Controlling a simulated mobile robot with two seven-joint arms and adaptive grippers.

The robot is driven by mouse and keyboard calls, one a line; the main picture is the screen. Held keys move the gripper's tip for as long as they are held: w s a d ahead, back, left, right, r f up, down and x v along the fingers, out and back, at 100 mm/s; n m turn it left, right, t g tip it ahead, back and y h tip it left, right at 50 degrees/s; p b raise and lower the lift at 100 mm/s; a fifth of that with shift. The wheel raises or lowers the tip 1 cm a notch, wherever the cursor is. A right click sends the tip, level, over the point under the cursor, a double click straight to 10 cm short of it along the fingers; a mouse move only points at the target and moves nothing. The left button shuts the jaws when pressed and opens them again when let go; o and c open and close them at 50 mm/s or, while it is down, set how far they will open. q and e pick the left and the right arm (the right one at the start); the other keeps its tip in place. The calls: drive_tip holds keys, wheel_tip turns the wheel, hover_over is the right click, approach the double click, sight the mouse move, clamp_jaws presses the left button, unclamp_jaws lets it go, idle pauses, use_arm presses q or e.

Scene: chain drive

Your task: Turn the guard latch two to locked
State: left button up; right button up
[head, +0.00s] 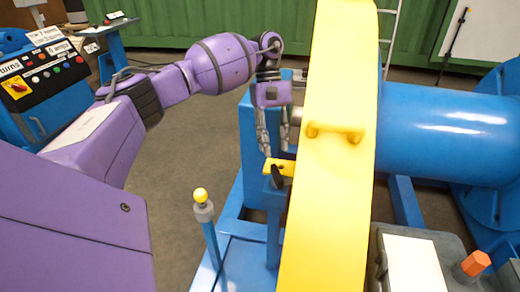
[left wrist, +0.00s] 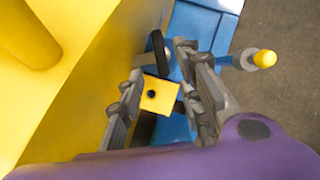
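The large yellow chain guard (head: 335,150) stands upright in the middle of the head view. At its lower left edge is a small yellow tab (head: 279,166) with a black latch lever (head: 277,177) beside it, on a blue post. I cannot read a label saying which latch this is. My left gripper (head: 266,152) points down just above the tab. In the left wrist view its fingers (left wrist: 165,92) are spread apart, with the yellow tab (left wrist: 159,95) showing between them and the black lever (left wrist: 160,48) just beyond. The lever is apart from the fingers. My right gripper is out of view.
A blue post with a yellow knob (head: 201,196) stands left of the guard and also shows in the left wrist view (left wrist: 264,58). A blue motor (head: 450,135) is on the right. A control panel (head: 45,68) stands at the left. Bare floor lies left of the blue frame.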

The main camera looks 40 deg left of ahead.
sight(276, 171)
use_arm(q)
drive_tip(key=x, duration=0.7)
drive_tip(key=shift+s+d+f+b, duration=0.15)
drive_tip(key=shift+s+f+b, duration=0.05)
drive_tip(key=shift+f+b, duration=0.1)
clamp_jaws()
